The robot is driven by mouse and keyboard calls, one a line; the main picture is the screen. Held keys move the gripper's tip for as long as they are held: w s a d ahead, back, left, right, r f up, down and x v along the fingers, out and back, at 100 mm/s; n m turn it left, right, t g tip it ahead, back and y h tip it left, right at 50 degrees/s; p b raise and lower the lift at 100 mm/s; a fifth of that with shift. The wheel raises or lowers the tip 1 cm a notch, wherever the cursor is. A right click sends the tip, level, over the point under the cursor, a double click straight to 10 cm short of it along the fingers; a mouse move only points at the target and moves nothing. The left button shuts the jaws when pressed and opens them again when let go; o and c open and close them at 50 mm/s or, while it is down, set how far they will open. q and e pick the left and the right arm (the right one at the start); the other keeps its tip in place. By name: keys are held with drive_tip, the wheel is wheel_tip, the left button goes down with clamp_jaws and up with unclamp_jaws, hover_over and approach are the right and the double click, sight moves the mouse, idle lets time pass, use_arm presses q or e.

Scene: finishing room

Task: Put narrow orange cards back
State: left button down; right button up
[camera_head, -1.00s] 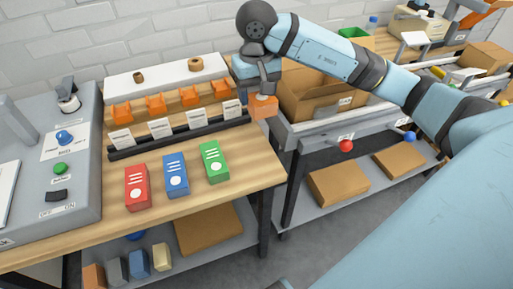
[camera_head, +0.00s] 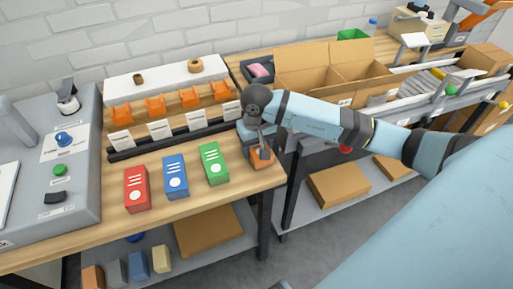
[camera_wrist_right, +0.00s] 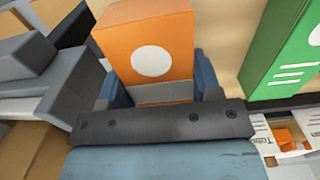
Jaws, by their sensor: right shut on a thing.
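An orange card box (camera_head: 262,158) with a white dot is in my right gripper (camera_head: 258,150), at the front right corner of the wooden table (camera_head: 225,192). In the right wrist view the orange box (camera_wrist_right: 148,42) sits between the blue fingers, its dotted face toward the camera. My right gripper is shut on it, to the right of the green box (camera_head: 214,163). I cannot tell whether the orange box touches the tabletop. The blue box (camera_head: 176,177) and red box (camera_head: 137,189) stand further left in the same row. My left gripper is not in view.
Behind the boxes, a dark rail (camera_head: 180,136) holds several white label cards, with orange holders (camera_head: 155,105) behind them. A grey control panel (camera_head: 85,190) stands at the left. An open cardboard box (camera_head: 305,82) is on the bench to the right.

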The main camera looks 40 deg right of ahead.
drive_tip(key=shift+f, duration=0.65)
drive_tip(key=shift+f, duration=0.15)
drive_tip(key=o, duration=1.1)
